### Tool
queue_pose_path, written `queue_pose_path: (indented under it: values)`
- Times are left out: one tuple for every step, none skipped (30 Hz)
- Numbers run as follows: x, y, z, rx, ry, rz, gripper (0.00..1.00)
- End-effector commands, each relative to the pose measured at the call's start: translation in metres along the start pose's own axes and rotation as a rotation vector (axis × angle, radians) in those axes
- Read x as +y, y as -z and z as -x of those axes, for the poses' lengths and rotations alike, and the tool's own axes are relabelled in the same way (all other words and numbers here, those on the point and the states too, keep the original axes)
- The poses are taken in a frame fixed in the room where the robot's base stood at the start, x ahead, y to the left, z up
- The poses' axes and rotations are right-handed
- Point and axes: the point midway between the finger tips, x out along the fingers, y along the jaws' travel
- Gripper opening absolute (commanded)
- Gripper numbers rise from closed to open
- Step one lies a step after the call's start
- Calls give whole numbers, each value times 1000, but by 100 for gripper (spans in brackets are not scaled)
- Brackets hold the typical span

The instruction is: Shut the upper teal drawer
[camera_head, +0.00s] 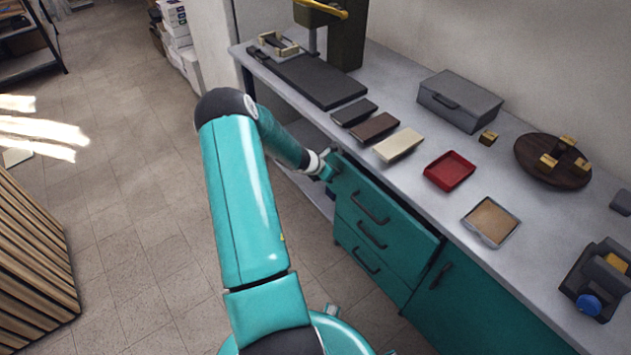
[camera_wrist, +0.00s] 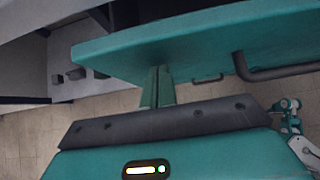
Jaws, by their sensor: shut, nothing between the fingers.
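The upper teal drawer (camera_head: 350,185) is the top one of three in the cabinet under the counter, with a dark bar handle (camera_head: 370,208). Its front looks near the counter edge; I cannot tell how far it stands out. My gripper (camera_head: 328,172) is at the left end of this front, away from the handle. In the wrist view a teal drawer panel (camera_wrist: 190,40) spans the top, with a dark handle (camera_wrist: 275,72) at right. My gripper's fingers (camera_wrist: 158,85) are together and empty, reaching to the panel's lower edge. I cannot tell whether they touch it.
Two more drawers, a middle one (camera_head: 365,232) and a lower one (camera_head: 362,262), sit below. A teal door (camera_head: 465,295) is to the right. The counter holds a red tray (camera_head: 449,170), a grey box (camera_head: 460,100) and a round wooden board (camera_head: 540,172). Tiled floor (camera_head: 130,200) lies clear at left.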

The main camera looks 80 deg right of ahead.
Motion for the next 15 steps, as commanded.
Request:
queue_pose_path:
  values:
    - [-1, -8, -9, -1, 2, -3, 0]
    - [-1, -13, -13, -1, 1, -3, 0]
    - [-1, -18, -18, 0, 1, -3, 0]
    - [0, -22, -22, 0, 0, -3, 0]
    - [-1, -25, -26, 0, 1, -3, 0]
    - [0, -29, -30, 0, 1, -3, 0]
    - [0, -32, -32, 0, 0, -2, 0]
    - [-1, -34, -35, 1, 1, -3, 0]
    - [0, -37, -37, 1, 0, -2, 0]
    - [0, -39, -39, 1, 0, -2, 0]
    - [0, -40, -40, 1, 0, -1, 0]
    - [0, -42, -42, 1, 0, 0, 0]
    - [0, -42, -43, 1, 0, 0, 0]
    - [0, -43, -44, 1, 0, -1, 0]
    - [0, -44, -45, 1, 0, -1, 0]
